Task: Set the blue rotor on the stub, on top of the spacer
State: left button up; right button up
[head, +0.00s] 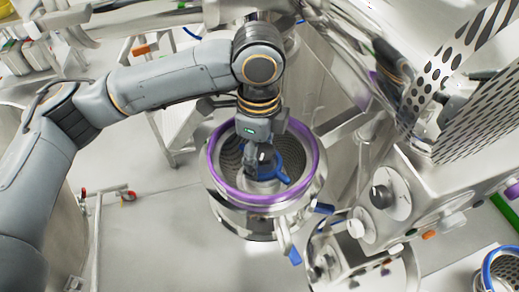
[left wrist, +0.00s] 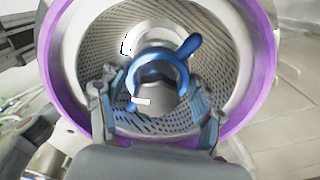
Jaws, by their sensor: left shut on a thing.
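The blue rotor (head: 285,163) is inside the steel bowl with a purple rim (head: 312,150). In the left wrist view the rotor (left wrist: 188,47) shows as a blue ring with an arm pointing to the upper right. My left gripper (head: 258,163) reaches down into the bowl and is shut on the rotor; its fingers (left wrist: 158,112) stand at either side of the ring. A pale metal surface shows through and behind the ring. I cannot tell the stub and spacer apart, nor whether the rotor touches them. My right gripper is not in view.
The bowl's perforated wall (left wrist: 85,70) surrounds the gripper closely. A steel control box with knobs (head: 381,196) and perforated sheets (head: 470,120) stand to the right. A blue-rimmed perforated basket (head: 488,262) is at the bottom right. Open floor lies left of the bowl.

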pick_arm(q)
jog(key=o, duration=1.5)
jog(key=shift+r, duration=0.1)
notch_tip(320, 180, up, 12)
jog(key=shift+s, duration=0.1)
